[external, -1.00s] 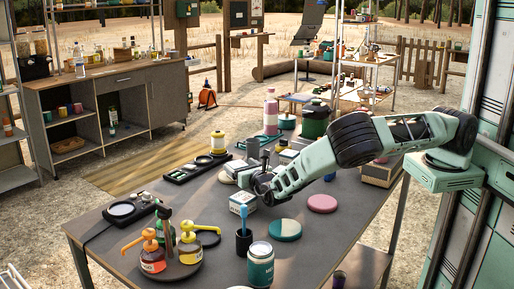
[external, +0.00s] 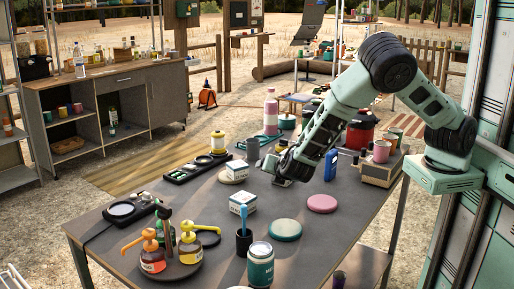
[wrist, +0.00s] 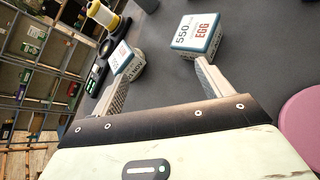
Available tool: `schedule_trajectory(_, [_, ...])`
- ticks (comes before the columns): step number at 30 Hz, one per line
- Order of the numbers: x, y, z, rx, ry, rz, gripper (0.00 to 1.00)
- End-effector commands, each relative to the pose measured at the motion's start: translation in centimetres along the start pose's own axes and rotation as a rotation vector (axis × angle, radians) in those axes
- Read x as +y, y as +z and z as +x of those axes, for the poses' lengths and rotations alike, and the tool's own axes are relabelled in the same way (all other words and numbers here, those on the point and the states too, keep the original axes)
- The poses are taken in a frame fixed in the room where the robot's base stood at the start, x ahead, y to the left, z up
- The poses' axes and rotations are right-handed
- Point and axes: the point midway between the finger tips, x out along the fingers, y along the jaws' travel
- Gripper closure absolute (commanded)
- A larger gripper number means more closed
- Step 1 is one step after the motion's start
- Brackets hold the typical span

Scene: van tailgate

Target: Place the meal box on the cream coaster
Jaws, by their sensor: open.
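A small white-and-teal box (external: 237,168) stands upright on the cream coaster (external: 228,180) at the left middle of the table. The same box (wrist: 121,57) shows at the left in the wrist view, on the pale round coaster (wrist: 138,68). A similar white-and-teal box (external: 243,202) stands on the bare table nearer the camera; its lid reads "550 EGG" in the wrist view (wrist: 198,33). I cannot tell from the labels which is the meal box. My gripper (external: 283,179) is open and empty, low over the table, right of both boxes; its fingers (wrist: 163,80) are apart.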

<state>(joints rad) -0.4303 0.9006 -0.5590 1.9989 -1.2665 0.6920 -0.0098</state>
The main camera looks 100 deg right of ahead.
Motion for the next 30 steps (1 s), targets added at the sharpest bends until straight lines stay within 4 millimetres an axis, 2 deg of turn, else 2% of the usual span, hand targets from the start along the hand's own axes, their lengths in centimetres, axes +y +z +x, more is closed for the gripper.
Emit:
schedule_trajectory(1, [-1.7,-0.9,-2.9,0.089,-0.067,0.081,0.22])
schedule_trajectory(4, [-5.1,-2.7,-9.0,0.246,-0.203,0.211,0.22])
schedule_trajectory(8, [-9.5,-3.6,-17.8,0.433,-0.369,0.336,0.22])
schedule_trajectory(9, [-10.9,-3.5,-20.6,0.487,-0.418,0.366,0.22])
schedule_trajectory(12, [-14.6,-2.6,-27.1,0.608,-0.529,0.423,0.22])
schedule_trajectory(16, [-19.5,-0.6,-34.1,0.731,-0.647,0.471,0.22])
schedule_trajectory(18, [-21.9,0.5,-36.7,0.777,-0.693,0.486,0.22])
schedule_trajectory(21, [-24.6,1.7,-39.0,0.82,-0.739,0.502,0.22])
schedule_trajectory(25, [-26.5,2.6,-40.4,0.844,-0.771,0.513,0.22])
schedule_trajectory(30, [-26.9,2.7,-40.7,0.849,-0.78,0.516,0.22])
